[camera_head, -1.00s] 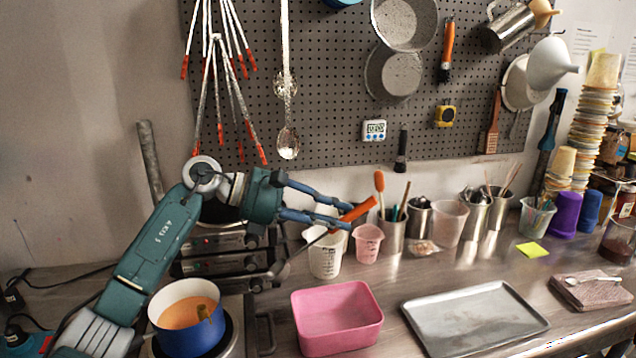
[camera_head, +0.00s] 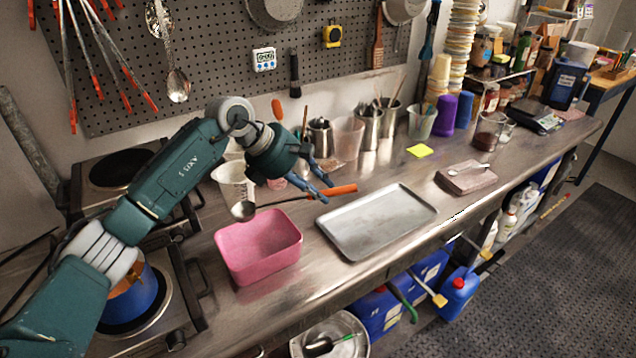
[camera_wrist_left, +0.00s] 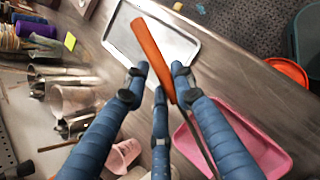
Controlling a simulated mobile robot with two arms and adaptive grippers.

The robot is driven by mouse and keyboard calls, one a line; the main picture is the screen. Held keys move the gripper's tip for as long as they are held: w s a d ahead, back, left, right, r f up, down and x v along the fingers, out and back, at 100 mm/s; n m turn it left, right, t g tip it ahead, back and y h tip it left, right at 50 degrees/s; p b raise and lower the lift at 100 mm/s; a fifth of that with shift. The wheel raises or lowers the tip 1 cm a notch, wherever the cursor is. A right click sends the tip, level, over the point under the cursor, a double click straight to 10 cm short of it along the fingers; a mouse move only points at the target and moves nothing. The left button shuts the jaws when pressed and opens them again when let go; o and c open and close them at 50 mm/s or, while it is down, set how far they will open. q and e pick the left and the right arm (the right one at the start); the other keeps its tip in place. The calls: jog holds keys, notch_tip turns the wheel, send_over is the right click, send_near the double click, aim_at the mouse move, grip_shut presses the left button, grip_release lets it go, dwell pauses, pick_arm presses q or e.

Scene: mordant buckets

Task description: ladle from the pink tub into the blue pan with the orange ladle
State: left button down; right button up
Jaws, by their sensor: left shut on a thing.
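My left gripper (camera_head: 322,186) is shut on the orange handle of the ladle (camera_head: 342,189). The ladle's dark shaft runs left from the fingers to its bowl (camera_head: 243,210), which is over or just behind the back left corner of the pink tub (camera_head: 258,262); I cannot tell which. The left wrist view shows the handle (camera_wrist_left: 150,55) between the blue fingers, with the tub (camera_wrist_left: 262,145) at lower right; the bowl is hidden there. The blue pan (camera_head: 140,303) stands on the hotplate at lower left, mostly hidden by my left arm. My right gripper is not in view.
A metal tray (camera_head: 375,222) lies right of the tub. A white measuring cup (camera_head: 235,183) and several metal cups of tools (camera_head: 320,138) stand behind. A stone slab with a spoon (camera_head: 467,180) is farther right. The bench front edge runs below the tub and tray.

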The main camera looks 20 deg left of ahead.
pick_arm(q)
notch_tip(320, 180, down, 10)
jog(key=b, duration=0.6)
jog(key=shift+r, duration=0.2)
jog(key=shift+r, duration=0.1)
dwell(0.9)
jog(key=shift+r+p, duration=1.45)
jog(key=shift+r, duration=1.55)
